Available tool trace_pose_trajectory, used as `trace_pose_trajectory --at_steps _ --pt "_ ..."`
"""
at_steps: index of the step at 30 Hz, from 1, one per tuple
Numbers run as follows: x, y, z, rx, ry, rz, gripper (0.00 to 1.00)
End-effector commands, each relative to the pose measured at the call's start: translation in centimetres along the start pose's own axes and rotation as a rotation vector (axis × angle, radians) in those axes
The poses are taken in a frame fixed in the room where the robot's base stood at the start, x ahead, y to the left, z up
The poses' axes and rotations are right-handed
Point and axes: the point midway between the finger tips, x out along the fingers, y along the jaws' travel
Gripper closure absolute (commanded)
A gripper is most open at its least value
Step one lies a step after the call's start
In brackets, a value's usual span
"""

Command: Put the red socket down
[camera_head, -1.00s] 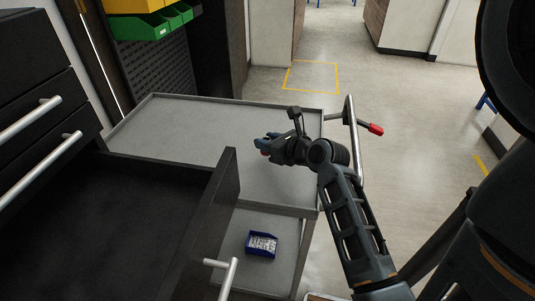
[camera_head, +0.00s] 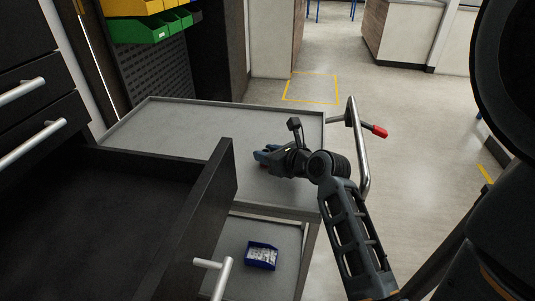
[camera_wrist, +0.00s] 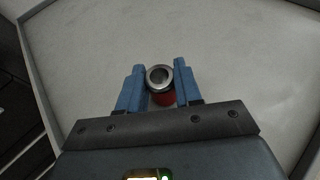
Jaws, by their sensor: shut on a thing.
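The red socket (camera_wrist: 162,97) sits between the two blue fingers of my gripper (camera_wrist: 160,86) in the wrist view. Its silver ring end faces the camera and its red body shows below. My gripper is shut on it. In the head view my gripper (camera_head: 262,155) is over the right part of the grey cart top (camera_head: 170,125), and the socket cannot be made out there. I cannot tell whether the socket touches the cart top.
An open dark drawer (camera_head: 225,170) stands at the left front, its front panel close to the cart. A blue bin (camera_head: 262,256) with small parts is on the cart's lower shelf. The cart top's left is clear.

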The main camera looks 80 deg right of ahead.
Motion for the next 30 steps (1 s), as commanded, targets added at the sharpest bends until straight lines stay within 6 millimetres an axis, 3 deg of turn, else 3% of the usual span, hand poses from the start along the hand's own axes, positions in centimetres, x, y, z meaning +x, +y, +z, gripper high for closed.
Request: trace_pose_trajectory --at_steps 9,18,23,30 --pt "0.0 0.0 -0.1 0.000 0.000 0.000 0.40" --pt "-0.1 0.0 0.2 0.000 -0.001 -0.001 0.40" --pt "-2.2 0.0 0.0 0.001 0.001 -0.002 0.40" --pt "-7.2 -0.1 0.0 0.001 0.002 -0.003 0.40"
